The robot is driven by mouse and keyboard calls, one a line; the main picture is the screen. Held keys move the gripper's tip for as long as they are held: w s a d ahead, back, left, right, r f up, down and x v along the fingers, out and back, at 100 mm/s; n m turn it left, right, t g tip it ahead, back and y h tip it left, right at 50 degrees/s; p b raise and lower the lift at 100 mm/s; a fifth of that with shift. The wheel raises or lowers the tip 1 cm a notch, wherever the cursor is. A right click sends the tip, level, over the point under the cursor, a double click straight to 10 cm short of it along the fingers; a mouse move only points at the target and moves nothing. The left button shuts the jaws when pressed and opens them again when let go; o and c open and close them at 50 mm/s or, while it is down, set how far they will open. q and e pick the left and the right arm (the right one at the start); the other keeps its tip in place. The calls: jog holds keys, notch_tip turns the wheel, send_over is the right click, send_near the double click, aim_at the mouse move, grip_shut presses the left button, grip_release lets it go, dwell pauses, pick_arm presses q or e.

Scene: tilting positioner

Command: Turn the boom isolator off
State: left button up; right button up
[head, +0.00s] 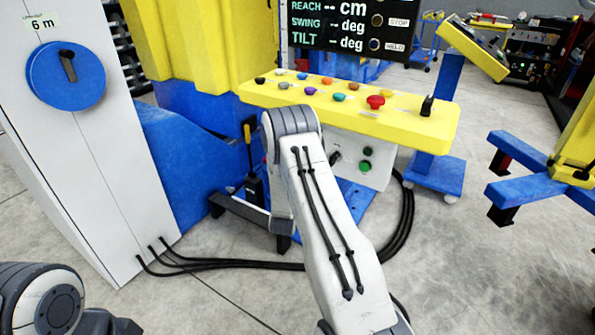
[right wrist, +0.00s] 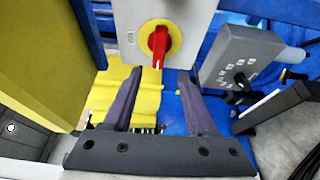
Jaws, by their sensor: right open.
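In the right wrist view a red rotary handle (right wrist: 158,43) sits on a round yellow plate (right wrist: 175,42) on a pale grey box (right wrist: 198,12). The handle stands roughly upright in the picture. Its label is too small to read, so I cannot confirm that it is the boom isolator. My right gripper (right wrist: 160,75) is open and empty, its two fingers apart and pointing toward the lower part of the box. The handle shows beyond and between the fingertips, apparently untouched. In the head view this red handle cannot be made out. My left gripper is out of view.
A yellow console (head: 415,122) carries several coloured buttons and a red stop button (head: 375,102). A white cabinet (head: 90,170) has a blue disc (head: 85,88) with a black handle. Black cables (head: 225,264) cross the floor. A grey panel (right wrist: 240,55) stands right of the gripper.

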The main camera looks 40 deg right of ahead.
jog(key=shift+s+a, duration=0.3)
dwell(0.4)
